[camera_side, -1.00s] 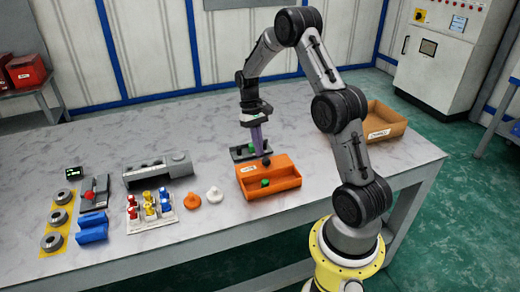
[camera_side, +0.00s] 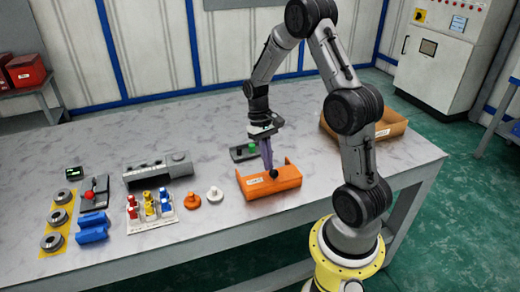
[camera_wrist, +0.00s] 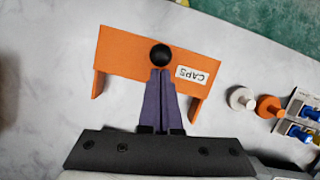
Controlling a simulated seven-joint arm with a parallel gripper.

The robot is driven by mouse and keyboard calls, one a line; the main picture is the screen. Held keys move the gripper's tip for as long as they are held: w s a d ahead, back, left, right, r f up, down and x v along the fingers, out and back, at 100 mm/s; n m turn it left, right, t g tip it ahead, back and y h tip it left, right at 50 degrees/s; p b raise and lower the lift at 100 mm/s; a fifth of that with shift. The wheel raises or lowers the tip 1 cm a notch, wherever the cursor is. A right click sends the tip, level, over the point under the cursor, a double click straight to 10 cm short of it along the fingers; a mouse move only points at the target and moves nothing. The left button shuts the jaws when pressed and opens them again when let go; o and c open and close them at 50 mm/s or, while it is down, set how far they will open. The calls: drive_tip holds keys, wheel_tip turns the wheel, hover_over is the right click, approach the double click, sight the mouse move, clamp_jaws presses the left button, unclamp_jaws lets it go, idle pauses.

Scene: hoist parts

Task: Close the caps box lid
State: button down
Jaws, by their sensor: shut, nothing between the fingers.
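The orange caps box (camera_side: 280,190) stands on the grey table in front of my arm. Its orange lid, with a black round knob (camera_side: 273,174), lies over the compartment, and no contents show inside. In the wrist view the orange top (camera_wrist: 125,52), the black knob (camera_wrist: 160,55) and the white CAPS label (camera_wrist: 192,75) are seen from above. My gripper (camera_side: 269,167) is shut and empty, its purple fingers pointing down with tips right at the knob. The fingertips (camera_wrist: 160,71) look to be touching or very close to the knob; I cannot tell which.
A dark tray with a green part (camera_side: 243,152) lies behind the box. An orange knob part (camera_side: 190,201) and a white one (camera_side: 214,194) stand left of the box, near a bottle rack (camera_side: 150,212).

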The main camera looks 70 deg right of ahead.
drive_tip(key=shift+s+a, duration=0.2)
